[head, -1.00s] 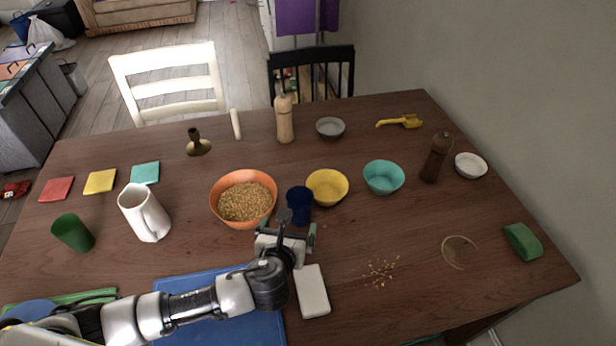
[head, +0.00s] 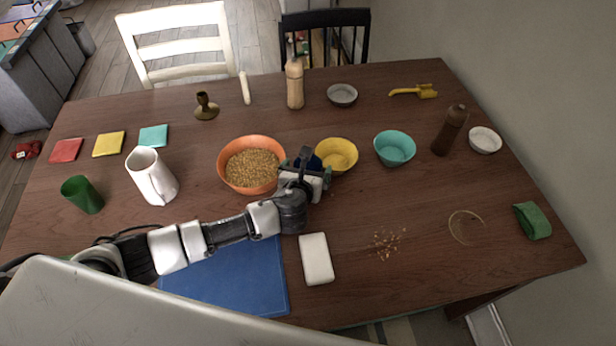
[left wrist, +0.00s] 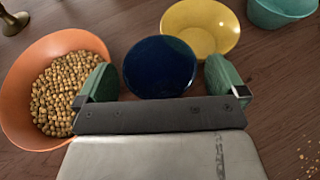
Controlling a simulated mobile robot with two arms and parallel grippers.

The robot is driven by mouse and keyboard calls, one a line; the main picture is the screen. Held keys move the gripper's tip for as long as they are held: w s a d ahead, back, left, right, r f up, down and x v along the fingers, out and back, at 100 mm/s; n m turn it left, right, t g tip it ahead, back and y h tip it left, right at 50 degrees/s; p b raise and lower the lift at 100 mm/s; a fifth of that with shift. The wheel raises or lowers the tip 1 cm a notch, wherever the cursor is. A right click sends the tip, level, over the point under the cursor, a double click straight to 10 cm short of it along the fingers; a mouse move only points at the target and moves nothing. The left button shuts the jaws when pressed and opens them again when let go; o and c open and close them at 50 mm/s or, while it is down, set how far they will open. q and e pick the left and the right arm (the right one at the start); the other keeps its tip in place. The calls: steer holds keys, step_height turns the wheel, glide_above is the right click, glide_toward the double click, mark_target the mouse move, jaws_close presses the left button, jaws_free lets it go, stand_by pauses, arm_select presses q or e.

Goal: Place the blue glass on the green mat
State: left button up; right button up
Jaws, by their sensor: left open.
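The blue glass (head: 312,162) stands on the wooden table, between the orange bowl and the yellow bowl. It is partly hidden by my left gripper (head: 306,170) in the head view. In the left wrist view, the dark blue glass (left wrist: 160,66) lies between the two green fingertips of my left gripper (left wrist: 161,82). The fingers are open, with one on each side of the glass and a gap at the right finger. The green mat cannot be made out now; my own body covers the lower left of the head view. My right gripper is not in view.
The orange bowl (head: 228,178) of grains is close on the left, and the yellow bowl (head: 337,154) close behind right. A white pitcher (head: 150,178) and green cup (head: 83,194) stand left. A blue mat (head: 245,283) and white block (head: 316,260) lie in front.

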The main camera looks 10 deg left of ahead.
arm_select(q)
steer(key=shift+x, duration=0.85)
steer(key=c, duration=1.2)
steer(key=shift+r, duration=0.1)
